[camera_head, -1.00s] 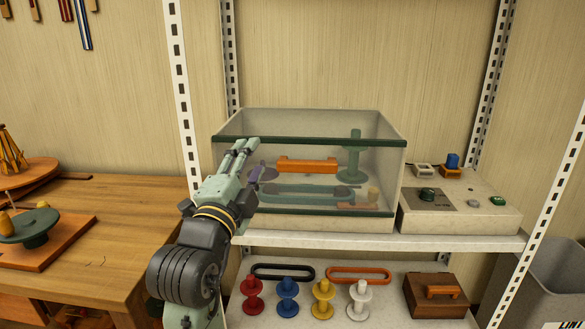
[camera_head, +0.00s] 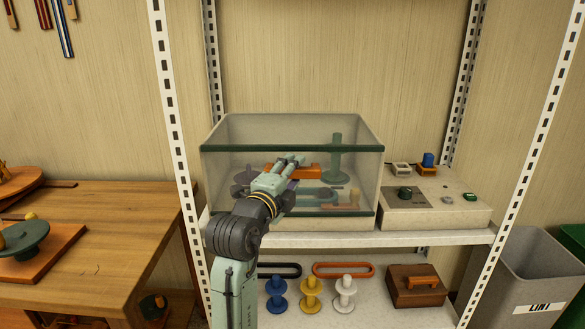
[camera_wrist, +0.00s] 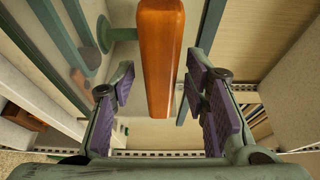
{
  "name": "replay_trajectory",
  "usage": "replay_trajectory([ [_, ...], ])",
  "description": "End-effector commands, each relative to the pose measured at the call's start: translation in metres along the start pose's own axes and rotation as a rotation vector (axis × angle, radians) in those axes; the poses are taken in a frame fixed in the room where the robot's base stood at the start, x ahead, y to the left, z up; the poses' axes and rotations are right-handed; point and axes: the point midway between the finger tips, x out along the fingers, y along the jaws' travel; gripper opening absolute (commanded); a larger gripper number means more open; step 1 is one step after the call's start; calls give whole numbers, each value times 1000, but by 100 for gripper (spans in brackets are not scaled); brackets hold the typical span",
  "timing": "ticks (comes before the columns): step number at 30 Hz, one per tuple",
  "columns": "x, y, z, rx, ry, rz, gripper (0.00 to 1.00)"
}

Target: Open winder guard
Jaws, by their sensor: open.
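The winder guard (camera_head: 230,185) is a clear box with dark green edges on the shelf. Its orange bar handle (camera_head: 309,172) is on the front face. My gripper (camera_head: 293,160) is in front of the guard, at the left part of the handle, and hides that part in the head view. In the wrist view, the handle (camera_wrist: 158,60) runs between the open purple-padded fingers (camera_wrist: 165,97), with gaps on both sides. Inside the guard, a green spool post (camera_head: 336,155) and other winder parts show through the clear wall.
A control box (camera_head: 440,207) with a dark knob and green button stands right of the guard. White slotted posts (camera_head: 172,110) flank the shelf. Spools (camera_head: 311,293) and a wooden box (camera_head: 415,287) are on the lower shelf. A wooden workbench (camera_head: 105,235) is at left.

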Motion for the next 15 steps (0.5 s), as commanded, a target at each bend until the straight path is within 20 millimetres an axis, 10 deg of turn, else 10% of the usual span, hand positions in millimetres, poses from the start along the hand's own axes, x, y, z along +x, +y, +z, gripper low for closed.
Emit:
replay_trajectory([
  [15,5,0,0,0,-1,0,32],
])
